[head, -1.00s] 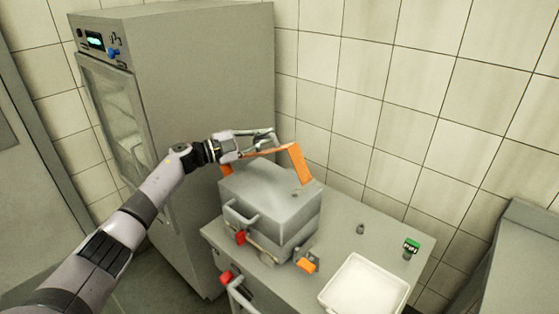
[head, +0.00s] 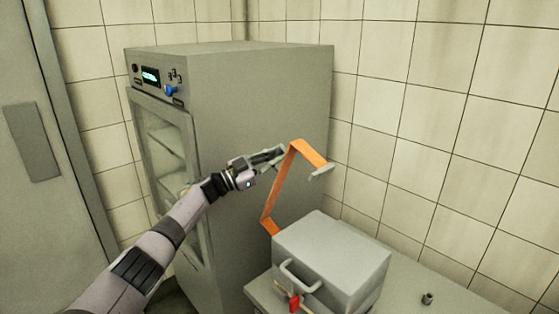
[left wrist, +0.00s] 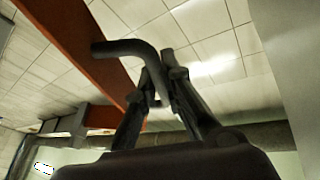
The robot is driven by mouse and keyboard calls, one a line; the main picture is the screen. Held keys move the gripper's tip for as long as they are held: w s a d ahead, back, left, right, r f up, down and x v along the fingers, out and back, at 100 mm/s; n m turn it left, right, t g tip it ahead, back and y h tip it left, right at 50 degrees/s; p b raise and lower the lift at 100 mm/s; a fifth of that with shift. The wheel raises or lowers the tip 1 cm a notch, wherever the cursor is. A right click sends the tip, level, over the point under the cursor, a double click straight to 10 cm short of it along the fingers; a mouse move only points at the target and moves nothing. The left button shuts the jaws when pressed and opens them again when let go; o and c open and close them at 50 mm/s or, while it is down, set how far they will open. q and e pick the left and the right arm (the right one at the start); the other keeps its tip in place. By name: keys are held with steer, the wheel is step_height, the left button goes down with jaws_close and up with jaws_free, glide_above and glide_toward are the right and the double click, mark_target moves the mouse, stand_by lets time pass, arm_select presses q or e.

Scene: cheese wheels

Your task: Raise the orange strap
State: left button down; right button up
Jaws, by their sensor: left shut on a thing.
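The orange strap (head: 280,190) rises from behind the grey box (head: 330,262) and bends at its top, with a grey end piece (head: 321,172) hanging to the right. My left gripper (head: 281,153) is at the strap's upper bend, above the box. In the left wrist view, its fingers (left wrist: 160,88) are shut on a dark bent bar (left wrist: 130,48), which appears to belong to the strap. The strap (left wrist: 75,45) runs across that view's upper left. My right gripper is not in view.
A tall grey cabinet (head: 270,110) with a glass door (head: 165,150) stands behind my left arm. The box has a front handle (head: 297,275) and a red latch (head: 294,303). The counter (head: 420,275) is mostly clear at right, with a small dark peg (head: 427,298).

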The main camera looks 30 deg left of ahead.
arm_select(q)
steer(key=shift+a+f, duration=0.1)
steer(key=shift+a, duration=0.05)
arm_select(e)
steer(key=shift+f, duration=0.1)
arm_select(q)
steer(key=c, duration=2)
jaws_free()
steer(key=o, duration=0.3)
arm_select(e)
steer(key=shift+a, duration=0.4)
arm_select(q)
steer(key=v, duration=0.7)
steer(key=shift+s+a, duration=0.15)
steer(key=shift+s, duration=0.05)
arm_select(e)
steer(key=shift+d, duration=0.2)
